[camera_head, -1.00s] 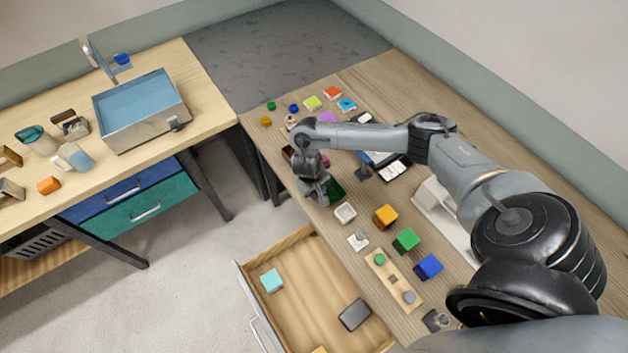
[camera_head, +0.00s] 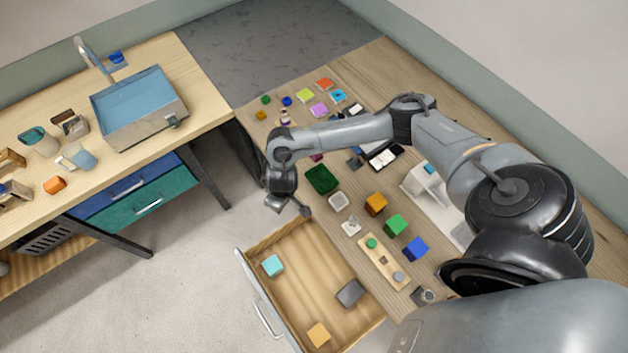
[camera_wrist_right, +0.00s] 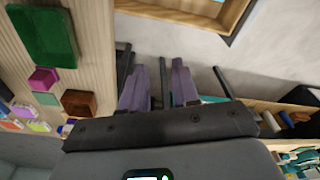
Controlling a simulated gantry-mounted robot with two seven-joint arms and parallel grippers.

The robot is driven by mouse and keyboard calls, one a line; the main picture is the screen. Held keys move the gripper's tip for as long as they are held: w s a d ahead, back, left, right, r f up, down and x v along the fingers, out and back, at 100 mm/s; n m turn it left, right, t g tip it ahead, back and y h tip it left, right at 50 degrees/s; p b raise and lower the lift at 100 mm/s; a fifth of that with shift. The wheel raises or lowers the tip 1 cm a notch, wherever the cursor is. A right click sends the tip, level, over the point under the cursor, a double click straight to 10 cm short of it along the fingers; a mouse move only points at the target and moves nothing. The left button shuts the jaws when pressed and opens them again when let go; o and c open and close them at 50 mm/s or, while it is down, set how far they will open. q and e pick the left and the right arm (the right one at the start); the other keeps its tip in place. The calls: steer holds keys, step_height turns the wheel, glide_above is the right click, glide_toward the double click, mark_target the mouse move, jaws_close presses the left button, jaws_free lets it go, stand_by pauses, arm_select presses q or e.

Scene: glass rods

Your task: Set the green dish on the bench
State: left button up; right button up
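The green dish (camera_head: 321,179) is a dark green square tray. It lies flat on the wooden bench (camera_head: 372,70) near the bench's front edge, beside a small white dish. It also shows at the upper left of the right wrist view (camera_wrist_right: 45,35). My right gripper (camera_head: 290,207) is to the left of the green dish, apart from it, beyond the bench's front edge and over the floor. In the right wrist view its two fingers (camera_wrist_right: 159,72) stand apart with nothing between them. My left gripper is not in view.
An open wooden drawer (camera_head: 258,282) juts out below the bench with a cyan block (camera_head: 272,265), a dark box (camera_head: 350,293) and a yellow block (camera_head: 318,334) in it. A white dish (camera_head: 338,201) and several colored blocks crowd the bench. The floor at left is clear.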

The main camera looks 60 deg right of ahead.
steer(key=s+a+r+n+t+y, duration=0.1)
steer(key=a+r+n+t+y, duration=0.15)
steer(key=a, duration=0.75)
steer(key=s+a+r+n+t+y, duration=0.15)
steer(key=a+r, duration=0.25)
steer(key=a, duration=0.7)
steer(key=s+d+r+m+g+h, duration=0.1)
steer(key=s+d+h, duration=0.1)
steer(key=s+d, duration=0.4)
steer(key=s+d+r+h, duration=0.2)
steer(key=s+d, duration=0.4)
steer(key=d, duration=0.3)
steer(key=shift+s+d+r+m+g, duration=0.2)
steer(key=shift+s+r+m+g, duration=0.05)
steer(key=shift+s+m+g, duration=0.15)
